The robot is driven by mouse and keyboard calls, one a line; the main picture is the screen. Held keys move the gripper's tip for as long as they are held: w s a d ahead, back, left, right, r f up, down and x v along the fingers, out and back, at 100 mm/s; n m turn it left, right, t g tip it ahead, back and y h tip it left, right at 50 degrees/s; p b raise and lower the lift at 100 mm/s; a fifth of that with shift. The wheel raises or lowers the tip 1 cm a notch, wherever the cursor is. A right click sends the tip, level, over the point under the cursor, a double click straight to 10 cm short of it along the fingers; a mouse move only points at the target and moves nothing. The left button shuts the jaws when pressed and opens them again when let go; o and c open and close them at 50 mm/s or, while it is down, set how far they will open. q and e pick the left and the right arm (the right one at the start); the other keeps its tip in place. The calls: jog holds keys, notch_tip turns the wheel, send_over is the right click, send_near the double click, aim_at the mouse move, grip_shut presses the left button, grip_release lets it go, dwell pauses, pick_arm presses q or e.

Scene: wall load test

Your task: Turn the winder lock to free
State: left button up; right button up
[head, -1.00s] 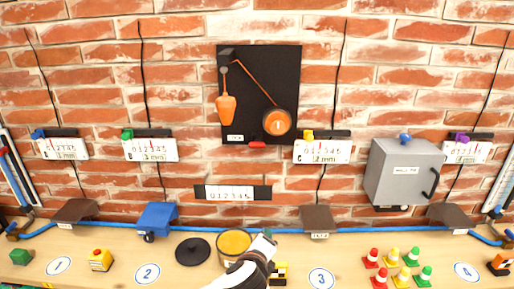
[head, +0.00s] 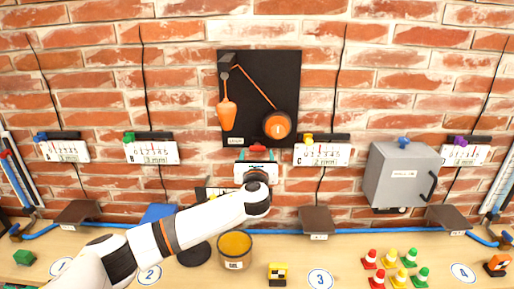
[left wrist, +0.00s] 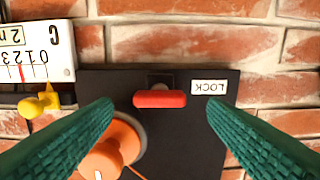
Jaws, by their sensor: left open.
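The winder lock is a small red bar handle (head: 257,147) at the bottom edge of a black wall panel (head: 285,75). In the left wrist view the red handle (left wrist: 160,98) lies horizontal, beside a white label reading LOCK (left wrist: 208,87). My left gripper (head: 257,156) is at the panel's lower edge, just below the handle. In the left wrist view its green fingers (left wrist: 160,105) are open, one each side of the handle, with gaps and no visible contact. The orange winder disc (head: 277,125) is to the right of the handle. My right gripper is not in view.
An orange weight (head: 227,112) hangs on the panel's left. White gauges with coloured clips, such as the yellow clip (head: 308,139), flank the panel. A grey cabinet (head: 402,173) is on the right. Below, a shelf (head: 345,262) holds an orange-filled pot (head: 235,250) and several cones.

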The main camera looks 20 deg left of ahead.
aim_at(257, 150)
pick_arm(q)
jog(key=shift+x, duration=1.75)
jog(key=c, duration=1)
